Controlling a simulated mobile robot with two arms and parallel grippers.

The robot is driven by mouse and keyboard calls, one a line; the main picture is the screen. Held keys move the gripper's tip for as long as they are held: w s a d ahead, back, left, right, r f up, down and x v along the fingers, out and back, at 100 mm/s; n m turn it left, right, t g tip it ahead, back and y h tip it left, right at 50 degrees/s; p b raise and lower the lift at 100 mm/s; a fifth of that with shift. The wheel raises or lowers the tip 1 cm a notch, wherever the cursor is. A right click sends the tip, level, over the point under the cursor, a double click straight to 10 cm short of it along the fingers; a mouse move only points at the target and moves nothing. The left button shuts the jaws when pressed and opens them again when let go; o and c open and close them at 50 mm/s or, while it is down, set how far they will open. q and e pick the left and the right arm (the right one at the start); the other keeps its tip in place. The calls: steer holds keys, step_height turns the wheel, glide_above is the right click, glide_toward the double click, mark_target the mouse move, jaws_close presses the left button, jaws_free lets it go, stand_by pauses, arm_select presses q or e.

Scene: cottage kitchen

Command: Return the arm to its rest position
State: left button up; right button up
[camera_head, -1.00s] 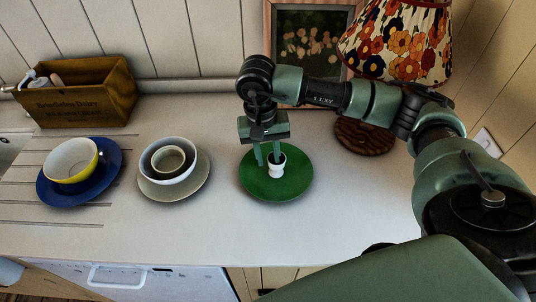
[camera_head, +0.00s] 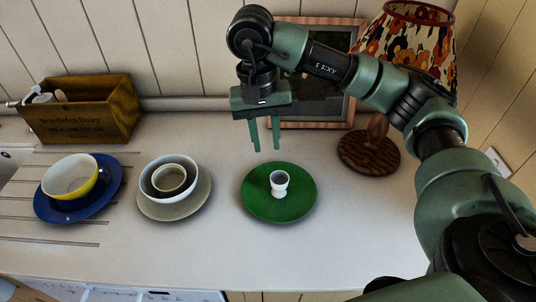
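My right gripper (camera_head: 265,149) is open and empty, fingers pointing down. It hangs in the air above and behind the green plate (camera_head: 258,203). A small white egg cup (camera_head: 279,186) stands upright on that plate, apart from the fingers. My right arm reaches in from the right side of the view. My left gripper is not in view.
A grey plate (camera_head: 175,212) holds nested bowls (camera_head: 167,176). A blue plate (camera_head: 104,198) holds a yellow-and-white bowl (camera_head: 70,176). A wooden crate (camera_head: 83,117) stands at back left. A picture frame (camera_head: 337,112), flowered lamp (camera_head: 415,40) and its dark wooden base (camera_head: 369,155) are behind my arm.

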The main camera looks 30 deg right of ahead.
steer(key=shift+r, duration=0.35)
steer(key=shift+r, duration=0.1)
